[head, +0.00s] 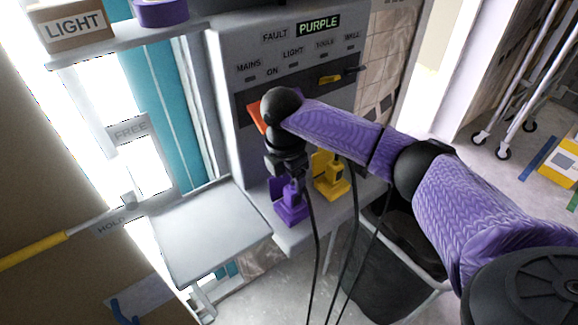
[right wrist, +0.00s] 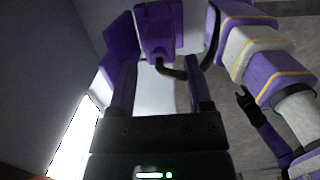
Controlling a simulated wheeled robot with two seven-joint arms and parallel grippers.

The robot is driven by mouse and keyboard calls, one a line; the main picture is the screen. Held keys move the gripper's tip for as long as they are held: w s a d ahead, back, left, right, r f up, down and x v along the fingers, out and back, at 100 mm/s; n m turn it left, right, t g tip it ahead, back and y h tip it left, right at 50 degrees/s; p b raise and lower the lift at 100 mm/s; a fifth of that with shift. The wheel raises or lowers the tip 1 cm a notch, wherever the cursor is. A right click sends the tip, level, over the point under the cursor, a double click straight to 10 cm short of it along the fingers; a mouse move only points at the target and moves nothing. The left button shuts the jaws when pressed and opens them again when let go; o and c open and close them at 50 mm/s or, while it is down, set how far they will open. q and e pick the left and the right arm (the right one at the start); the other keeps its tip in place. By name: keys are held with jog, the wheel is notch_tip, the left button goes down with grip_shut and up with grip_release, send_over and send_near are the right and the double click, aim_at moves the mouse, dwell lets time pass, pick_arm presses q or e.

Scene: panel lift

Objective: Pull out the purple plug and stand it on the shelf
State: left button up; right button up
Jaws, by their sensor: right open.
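The purple plug (head: 291,211) sits at the ledge at the foot of the grey panel, left of a yellow plug (head: 331,178). My right gripper (head: 286,181) points down just above the purple plug, its jaws open. In the right wrist view the two fingers (right wrist: 161,85) stand apart, with a purple block (right wrist: 156,30), apparently the plug, between and beyond their tips and a dark cord beside it. Contact cannot be told. A flat grey shelf (head: 205,238) juts out left of the plug and looks bare. My left gripper is not in view.
The panel's display (head: 318,25) reads PURPLE. A higher shelf (head: 110,45) carries a box marked LIGHT (head: 75,24) and a purple roll (head: 161,12). A yellow-handled lever (head: 38,250) lies at the left by a HOLD label. Dark cords hang below the plugs, near a black bin (head: 385,275).

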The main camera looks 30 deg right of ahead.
aim_at(293, 188)
jog(key=f, duration=0.2)
jog(key=f+b, duration=0.1)
jog(key=f, duration=0.3)
jog(key=shift+d, duration=0.35)
jog(key=shift+r, duration=0.1)
grip_shut()
jog(key=shift+c, duration=1.7)
grip_release()
grip_shut()
jog(key=shift+r, duration=0.1)
